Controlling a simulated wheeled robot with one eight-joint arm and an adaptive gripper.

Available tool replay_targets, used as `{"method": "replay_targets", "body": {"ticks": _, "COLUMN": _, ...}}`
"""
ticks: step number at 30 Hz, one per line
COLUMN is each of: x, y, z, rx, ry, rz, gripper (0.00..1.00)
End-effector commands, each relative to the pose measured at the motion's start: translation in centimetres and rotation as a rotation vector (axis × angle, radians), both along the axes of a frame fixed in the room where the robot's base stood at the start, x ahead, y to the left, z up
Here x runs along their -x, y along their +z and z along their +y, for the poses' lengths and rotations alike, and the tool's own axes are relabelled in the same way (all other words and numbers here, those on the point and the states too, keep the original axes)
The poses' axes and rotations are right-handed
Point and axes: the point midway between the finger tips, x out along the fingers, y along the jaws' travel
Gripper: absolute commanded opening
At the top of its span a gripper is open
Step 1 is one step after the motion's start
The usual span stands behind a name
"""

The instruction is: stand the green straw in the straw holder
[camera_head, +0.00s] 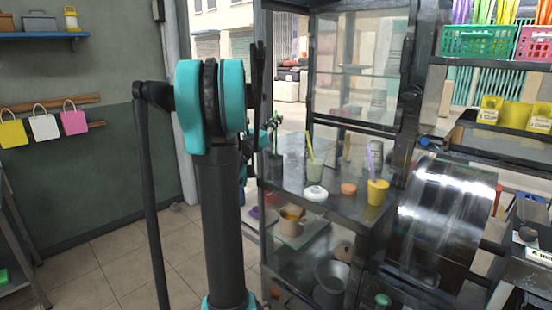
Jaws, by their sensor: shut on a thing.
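My gripper (272,126) is small in the view, at the left end of the metal counter, partly behind my own arm. It is shut on a thin green piece, the green straw (276,116), of which only a short part shows at the fingers. A dark upright cup (276,168), perhaps the straw holder, stands on the counter just below the gripper. Whether the straw's lower end is inside it or above it I cannot tell.
On the counter (340,207) stand a pale green cup (314,171) with a light straw, a white lidded bowl (315,193), an orange disc (348,189) and a yellow cup (377,193) with a purple straw. A metal drum (445,215) is at right. Window frames rise behind.

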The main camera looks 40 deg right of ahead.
Motion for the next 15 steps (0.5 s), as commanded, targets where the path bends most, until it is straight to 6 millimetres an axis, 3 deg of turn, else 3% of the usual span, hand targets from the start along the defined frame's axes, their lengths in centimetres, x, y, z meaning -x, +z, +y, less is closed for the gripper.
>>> {"method": "replay_targets", "body": {"ticks": 15, "x": 0.0, "y": -2.4, "z": 0.0, "rx": 0.0, "ry": 0.0, "rz": 0.0, "gripper": 0.0}}
